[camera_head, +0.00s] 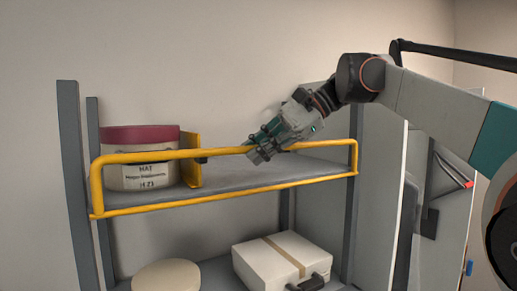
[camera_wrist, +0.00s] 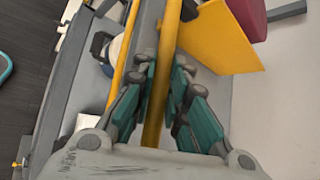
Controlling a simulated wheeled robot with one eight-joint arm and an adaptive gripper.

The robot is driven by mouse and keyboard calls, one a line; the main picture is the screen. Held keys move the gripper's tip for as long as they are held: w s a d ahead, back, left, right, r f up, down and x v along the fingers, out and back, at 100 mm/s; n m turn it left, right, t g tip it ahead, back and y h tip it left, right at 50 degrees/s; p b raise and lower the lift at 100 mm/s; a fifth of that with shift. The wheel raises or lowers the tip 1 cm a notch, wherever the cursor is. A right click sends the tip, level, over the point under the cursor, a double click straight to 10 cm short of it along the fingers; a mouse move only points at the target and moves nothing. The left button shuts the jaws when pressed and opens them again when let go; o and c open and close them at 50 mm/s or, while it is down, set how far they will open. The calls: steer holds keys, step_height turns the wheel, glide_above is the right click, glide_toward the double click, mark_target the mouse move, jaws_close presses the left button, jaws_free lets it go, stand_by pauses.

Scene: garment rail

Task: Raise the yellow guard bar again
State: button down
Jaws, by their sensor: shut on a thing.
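The yellow guard bar (camera_head: 222,151) runs along the front of the upper shelf in the head view, with its top rail above the shelf edge and bent ends going down at both sides. My gripper (camera_head: 257,156) is at the top rail, a little right of its middle. In the wrist view the yellow rail (camera_wrist: 154,120) passes between the two teal-backed fingers, and my gripper (camera_wrist: 160,88) is shut on it. The finger pads hide part of the rail.
A round hat box (camera_head: 140,172) with a dark red lid stands on the upper shelf at the left, beside a yellow plate (camera_head: 191,160). A white taped case (camera_head: 281,258) and a round cream box (camera_head: 166,277) are below. Grey uprights (camera_head: 73,180) frame the shelf.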

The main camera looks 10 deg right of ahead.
steer(key=c, duration=1.6)
jaws_free()
steer(key=shift+w, duration=0.1)
steer(key=shift+o, duration=0.2)
steer(key=shift+w, duration=0.1)
steer(key=v, duration=1.2)
steer(key=shift+f, duration=0.1)
